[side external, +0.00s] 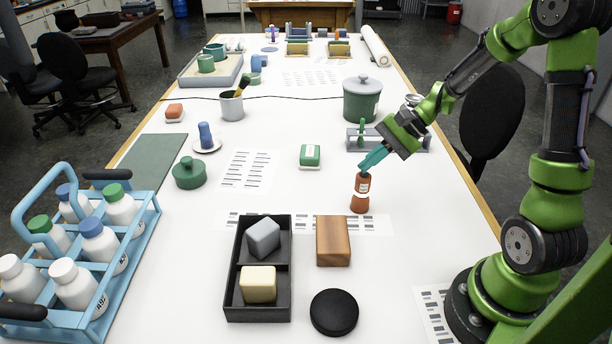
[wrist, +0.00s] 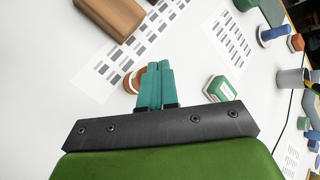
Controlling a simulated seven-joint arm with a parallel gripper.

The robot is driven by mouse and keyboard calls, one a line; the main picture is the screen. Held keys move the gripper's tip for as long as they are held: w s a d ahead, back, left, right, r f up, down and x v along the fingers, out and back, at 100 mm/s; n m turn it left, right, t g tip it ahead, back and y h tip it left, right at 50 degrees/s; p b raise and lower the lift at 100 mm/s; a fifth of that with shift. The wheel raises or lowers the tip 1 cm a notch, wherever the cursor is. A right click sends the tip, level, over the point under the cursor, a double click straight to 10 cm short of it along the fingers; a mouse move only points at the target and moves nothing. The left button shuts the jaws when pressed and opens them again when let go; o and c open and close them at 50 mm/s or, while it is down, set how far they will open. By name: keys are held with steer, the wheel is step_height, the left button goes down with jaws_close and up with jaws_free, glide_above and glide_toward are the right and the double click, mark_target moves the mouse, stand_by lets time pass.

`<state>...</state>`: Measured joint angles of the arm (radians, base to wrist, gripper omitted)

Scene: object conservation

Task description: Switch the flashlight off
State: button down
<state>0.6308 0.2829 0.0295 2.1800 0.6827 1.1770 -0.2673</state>
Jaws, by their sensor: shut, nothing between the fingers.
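An orange-red object with a white label, apparently the flashlight (side external: 361,188), stands upright on the white table, right of the middle. Its switch cannot be made out. My gripper (side external: 365,167) is shut and empty, its teal fingers angled down with the tips at the top of the flashlight. I cannot tell whether they touch it. In the wrist view, the shut fingertips (wrist: 159,67) partly hide the flashlight (wrist: 133,80), which shows at their left.
A wooden block (side external: 333,241), a black round lid (side external: 334,312) and a divided black tray (side external: 231,287) stand in front. A green-and-white box (side external: 310,156) is left of the flashlight. A green lidded pot (side external: 361,102) and a grey rack (side external: 415,142) stand behind. A blue bottle carrier (side external: 148,222) is at left.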

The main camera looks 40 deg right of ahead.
steer(key=shift+f, duration=0.2)
stand_by(0.3)
steer(key=shift+r, duration=0.65)
steer(key=shift+r, duration=3)
steer(key=s+a+r+n+t+h, duration=0.2)
steer(key=s+a+r+n+h, duration=0.3)
steer(key=s+a+n, duration=0.5)
steer(key=shift+s+r+n+h, duration=0.4)
steer(key=shift+s+r+n, duration=0.3)
steer(key=shift+n, duration=0.1)
